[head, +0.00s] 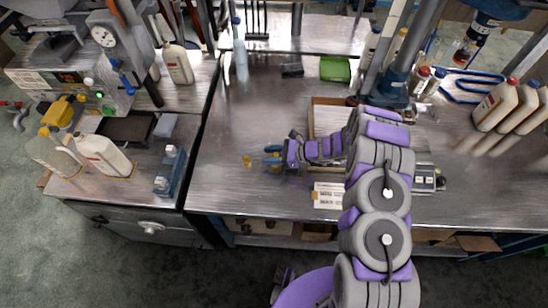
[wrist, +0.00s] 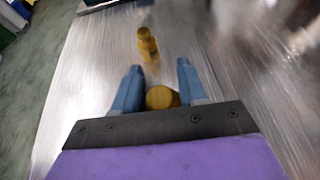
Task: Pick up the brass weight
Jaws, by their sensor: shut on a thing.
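A brass weight (wrist: 162,97) sits between the two blue fingers of my gripper (wrist: 156,80) in the wrist view, close to the palm; its round top shows. My gripper is shut on it. In the head view, my gripper (head: 271,158) is low over the middle of the metal workbench, pointing left, with a bit of brass between the fingers. A second brass piece (wrist: 148,42) with a narrower top stands just beyond the fingertips. It also shows in the head view (head: 247,162), left of my gripper and apart from it. I cannot tell whether the held weight touches the bench.
White jugs (head: 497,103) stand at the right. A side bench with jugs (head: 103,155) stands left across a gap.

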